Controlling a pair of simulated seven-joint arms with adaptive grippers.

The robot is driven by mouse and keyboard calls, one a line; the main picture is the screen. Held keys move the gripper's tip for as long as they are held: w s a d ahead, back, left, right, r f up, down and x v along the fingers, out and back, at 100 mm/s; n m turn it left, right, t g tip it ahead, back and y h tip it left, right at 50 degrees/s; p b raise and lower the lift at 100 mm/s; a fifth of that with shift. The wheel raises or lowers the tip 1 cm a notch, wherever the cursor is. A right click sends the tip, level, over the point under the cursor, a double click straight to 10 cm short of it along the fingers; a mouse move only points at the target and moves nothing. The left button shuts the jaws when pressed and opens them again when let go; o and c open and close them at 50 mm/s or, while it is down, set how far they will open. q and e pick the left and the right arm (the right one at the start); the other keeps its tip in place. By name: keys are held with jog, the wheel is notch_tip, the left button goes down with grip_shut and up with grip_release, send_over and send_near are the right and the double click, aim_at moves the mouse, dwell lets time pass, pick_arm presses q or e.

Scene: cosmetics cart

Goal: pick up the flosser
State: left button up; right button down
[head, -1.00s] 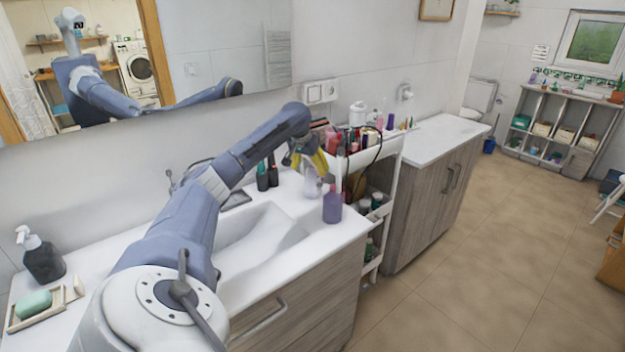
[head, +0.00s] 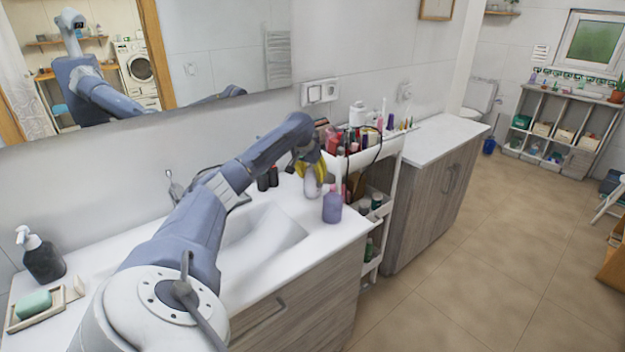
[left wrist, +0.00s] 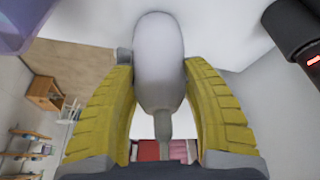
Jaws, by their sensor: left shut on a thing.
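The flosser (head: 312,186) is a white, rounded, upright thing at the right end of the washbasin counter, just behind a purple bottle. It seems to stand on the counter. In the left wrist view, the flosser (left wrist: 158,48) lies between the two yellow ribbed fingers, its narrow grey end toward the palm. My left gripper (head: 312,171) is shut on its upper part, reaching in from above and left; it also shows in the left wrist view (left wrist: 160,75). The fingers hide part of the flosser in the head view. My right gripper is not in view.
The purple bottle (head: 332,207) stands close in front of the flosser. Dark bottles (head: 268,178) stand to its left. A white cart (head: 392,148) full of cosmetics is just right. The sink basin (head: 262,240) lies left, with a soap dispenser (head: 43,258) at the far left.

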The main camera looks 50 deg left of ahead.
pick_arm(q)
jog(key=c, duration=0.5)
jog(key=shift+c, duration=0.3)
